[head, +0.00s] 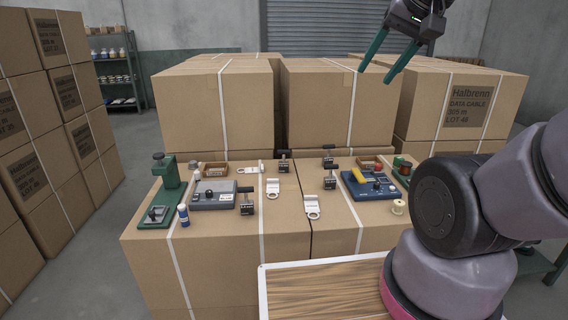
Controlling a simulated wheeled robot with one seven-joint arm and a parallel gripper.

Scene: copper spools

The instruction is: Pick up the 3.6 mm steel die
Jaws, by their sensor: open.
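My gripper (375,76) hangs open and empty at the upper right, its green fingers pointing down and left. It is high above the work surface, in front of the stacked cartons. No 3.6 mm marking can be read, so I cannot tell which piece is the steel die. Small dark blocks with upright black tops stand at front left (246,204), back left (283,163), right (330,179) and back right (328,156). Flat pale plates with ring ends lie at the middle left (272,188), front (312,206) and back left (247,170).
These sit on strapped cartons (200,260). A green press (168,176), a grey instrument (213,195), a blue bottle (183,215), a wooden bin (214,169), a blue device (372,187) and a pale spool (398,207) crowd both sides. Taller cartons (215,105) rise behind.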

